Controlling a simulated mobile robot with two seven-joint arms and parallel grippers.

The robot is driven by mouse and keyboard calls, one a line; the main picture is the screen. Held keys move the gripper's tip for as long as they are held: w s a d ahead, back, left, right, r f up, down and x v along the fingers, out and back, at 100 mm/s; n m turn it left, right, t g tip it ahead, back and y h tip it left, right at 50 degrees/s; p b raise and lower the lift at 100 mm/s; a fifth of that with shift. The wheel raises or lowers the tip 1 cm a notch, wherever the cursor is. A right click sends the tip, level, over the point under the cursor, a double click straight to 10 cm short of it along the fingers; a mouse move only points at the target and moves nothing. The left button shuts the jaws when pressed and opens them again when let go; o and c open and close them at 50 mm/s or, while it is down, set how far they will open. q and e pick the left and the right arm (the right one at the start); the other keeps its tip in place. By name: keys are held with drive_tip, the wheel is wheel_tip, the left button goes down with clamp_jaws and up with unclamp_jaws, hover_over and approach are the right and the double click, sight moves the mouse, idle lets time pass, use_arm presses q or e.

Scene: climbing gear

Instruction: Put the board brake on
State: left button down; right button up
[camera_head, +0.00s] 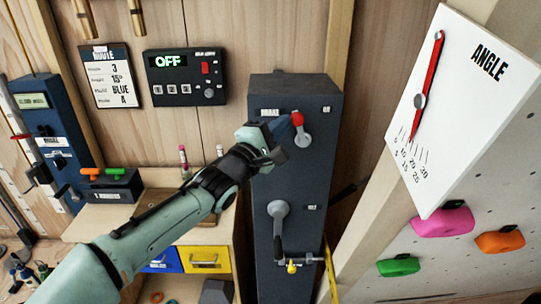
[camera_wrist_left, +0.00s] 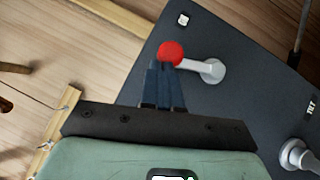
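A dark grey control column (camera_head: 265,185) stands upright in the middle of the head view. Near its top is a grey lever (camera_head: 303,139) with a red knob (camera_head: 297,118); the lever points up and slightly left. A worn label (camera_head: 269,112) is left of it and a small white label (camera_head: 326,109) is right of it. My left gripper (camera_head: 291,122) is at the left side of the knob. In the left wrist view its dark fingers (camera_wrist_left: 165,82) are close together, with their tips at the red knob (camera_wrist_left: 171,53). My right gripper is out of view.
A second grey lever (camera_head: 278,210) and a small crank with a yellow knob (camera_head: 291,267) are lower on the column. A display reading OFF (camera_head: 170,62) is on the wooden wall. A white angle board (camera_head: 460,100) and climbing holds (camera_head: 443,222) are at the right.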

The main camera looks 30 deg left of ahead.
sight(294, 119)
use_arm(q)
drive_tip(key=shift+w+d+r, duration=0.35)
drive_tip(key=shift+d+r, duration=0.1)
drive_tip(key=shift+w+d+r+p, duration=0.2)
drive_tip(key=shift+d+p, duration=0.05)
drive_tip(key=shift+d, duration=0.1)
drive_tip(key=shift+w+d+r+p, duration=0.15)
drive_tip(key=shift+d+p, duration=0.05)
drive_tip(key=shift+d, duration=0.15)
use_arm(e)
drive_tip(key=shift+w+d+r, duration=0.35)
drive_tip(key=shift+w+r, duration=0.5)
